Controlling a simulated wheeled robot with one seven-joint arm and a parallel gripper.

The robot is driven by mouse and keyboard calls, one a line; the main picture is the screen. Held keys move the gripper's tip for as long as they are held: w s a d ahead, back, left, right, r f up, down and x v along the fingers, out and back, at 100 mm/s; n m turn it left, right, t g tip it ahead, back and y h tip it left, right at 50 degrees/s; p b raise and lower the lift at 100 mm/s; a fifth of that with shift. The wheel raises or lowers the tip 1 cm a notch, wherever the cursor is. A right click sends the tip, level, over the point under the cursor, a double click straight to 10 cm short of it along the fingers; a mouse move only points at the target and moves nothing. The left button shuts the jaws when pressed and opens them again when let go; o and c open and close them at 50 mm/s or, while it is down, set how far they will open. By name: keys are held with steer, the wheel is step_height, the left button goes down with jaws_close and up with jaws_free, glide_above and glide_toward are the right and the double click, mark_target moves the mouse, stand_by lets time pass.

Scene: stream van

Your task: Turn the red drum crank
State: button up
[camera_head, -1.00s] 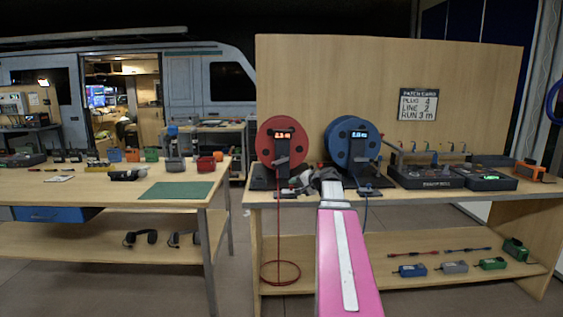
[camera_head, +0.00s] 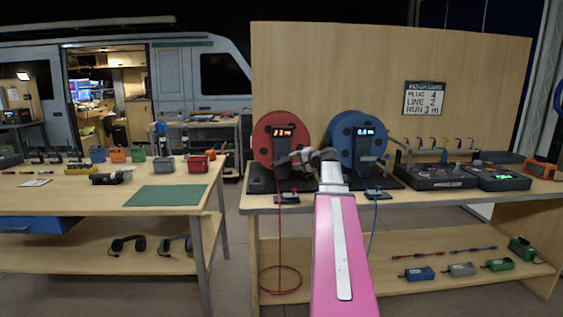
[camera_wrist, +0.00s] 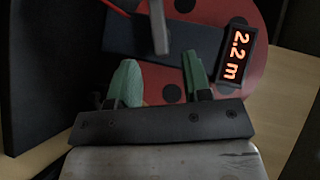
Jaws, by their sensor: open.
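The red drum (camera_head: 264,142) stands upright on the right bench, left of the blue drum. It also shows in the wrist view (camera_wrist: 236,22), with its lit display (camera_wrist: 234,55) reading 2.2 m. My gripper (camera_wrist: 163,80) is open, its two green fingertips apart with nothing between them, in front of the drum's face. A grey rod (camera_wrist: 158,28), which looks like part of the crank, ends just ahead of the gap; I cannot tell whether it touches anything. In the head view my gripper (camera_head: 294,157) is at the drum's lower right, and the crank cannot be made out there.
The blue drum (camera_head: 343,138) stands close on the right. Black devices (camera_head: 432,176) sit farther right on the bench (camera_head: 460,199). A red cable hangs from the red drum to a coil (camera_head: 281,292) on the lower shelf. A wooden board rises behind.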

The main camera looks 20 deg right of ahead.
mark_target(285, 160)
steer(key=x, duration=0.8)
steer(key=shift+w+a+f, duration=0.1)
steer(key=shift+w, duration=0.2)
steer(key=c, duration=0.8)
